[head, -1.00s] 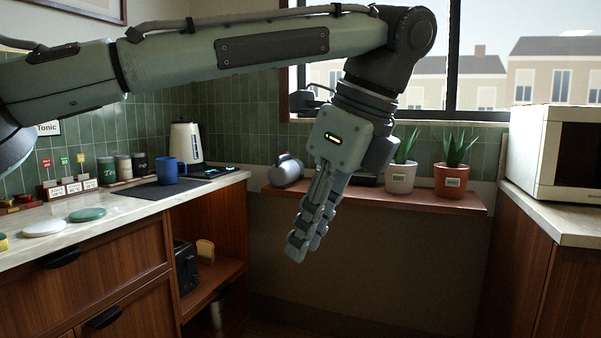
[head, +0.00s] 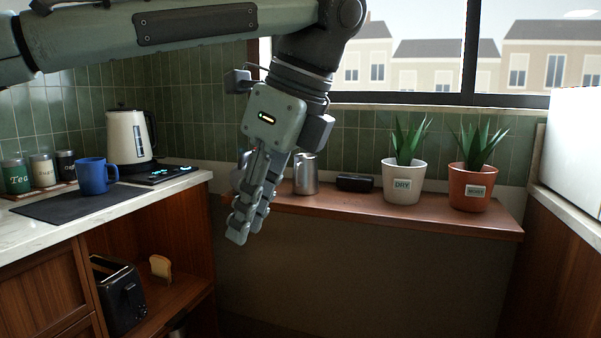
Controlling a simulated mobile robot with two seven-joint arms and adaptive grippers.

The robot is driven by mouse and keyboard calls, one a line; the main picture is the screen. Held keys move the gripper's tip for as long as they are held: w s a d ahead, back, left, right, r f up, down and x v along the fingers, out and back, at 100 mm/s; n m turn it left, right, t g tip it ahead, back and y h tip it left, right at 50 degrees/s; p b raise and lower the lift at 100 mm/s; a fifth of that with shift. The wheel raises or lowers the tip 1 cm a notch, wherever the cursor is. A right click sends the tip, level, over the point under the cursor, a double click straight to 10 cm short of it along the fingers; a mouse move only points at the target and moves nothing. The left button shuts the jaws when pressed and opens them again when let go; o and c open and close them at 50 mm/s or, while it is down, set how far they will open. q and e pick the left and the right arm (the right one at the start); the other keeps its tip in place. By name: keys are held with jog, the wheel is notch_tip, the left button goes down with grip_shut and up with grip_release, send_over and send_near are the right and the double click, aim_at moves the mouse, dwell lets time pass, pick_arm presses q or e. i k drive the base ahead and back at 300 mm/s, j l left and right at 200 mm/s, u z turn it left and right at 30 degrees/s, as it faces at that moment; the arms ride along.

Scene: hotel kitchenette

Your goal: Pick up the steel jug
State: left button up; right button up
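The steel jug (head: 306,173) is a shiny grey cylinder on the wooden shelf (head: 440,222) under the window. It looks upright, just right of my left gripper in the picture. Part of its left side is close to the gripper's outline, and I cannot make out its handle. My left gripper (head: 240,232) hangs from above, fingers pointing down and slightly left, in front of the shelf's left end. The fingers overlap from this angle, so their opening is unclear. I see nothing held at the tips. My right gripper is out of view.
A dark case (head: 355,183), a white plant pot (head: 403,187) and a terracotta pot (head: 472,190) stand right of the jug. On the left counter are a kettle (head: 127,137) and a blue mug (head: 92,178). A toaster (head: 122,300) sits below. A white appliance (head: 577,140) bounds the right.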

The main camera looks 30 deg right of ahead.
aim_at(306, 175)
jog(key=i+l, duration=0.45)
jog(key=l, duration=0.15)
jog(key=i+l, duration=0.4)
jog(key=l, duration=0.15)
jog(key=i+l, duration=0.45)
jog(key=l, duration=0.15)
